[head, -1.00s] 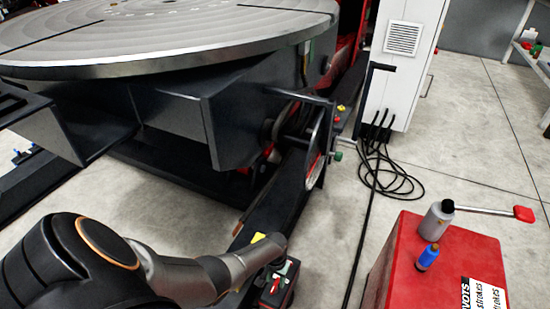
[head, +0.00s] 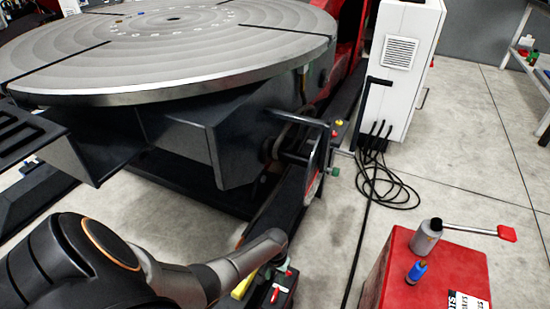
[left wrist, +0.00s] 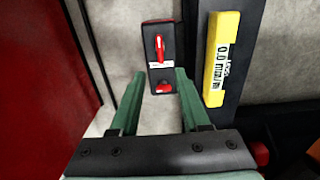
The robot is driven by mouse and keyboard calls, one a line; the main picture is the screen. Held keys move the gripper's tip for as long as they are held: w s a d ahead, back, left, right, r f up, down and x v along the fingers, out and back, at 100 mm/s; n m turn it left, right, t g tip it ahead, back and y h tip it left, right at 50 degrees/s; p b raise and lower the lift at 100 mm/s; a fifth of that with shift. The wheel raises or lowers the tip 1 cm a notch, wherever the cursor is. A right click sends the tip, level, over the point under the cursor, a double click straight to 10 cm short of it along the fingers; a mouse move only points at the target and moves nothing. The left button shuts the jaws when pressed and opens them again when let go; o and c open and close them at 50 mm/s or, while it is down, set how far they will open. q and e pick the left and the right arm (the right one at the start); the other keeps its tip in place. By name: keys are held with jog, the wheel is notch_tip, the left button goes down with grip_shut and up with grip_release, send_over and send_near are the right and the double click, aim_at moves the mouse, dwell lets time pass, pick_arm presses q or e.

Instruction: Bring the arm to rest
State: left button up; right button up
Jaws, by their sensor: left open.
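Beyond the fingertips is a black box with red levers (left wrist: 160,58), which also shows beyond my arm in the head view (head: 283,287). I cannot tell how far the fingertips are from it. My right gripper is in neither view.
A yellow level (left wrist: 220,58) reading 0.0 mm/m lies on a dark beam. The large round positioner table (head: 180,45) fills the upper left. Black cables (head: 385,190) lie on open floor.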

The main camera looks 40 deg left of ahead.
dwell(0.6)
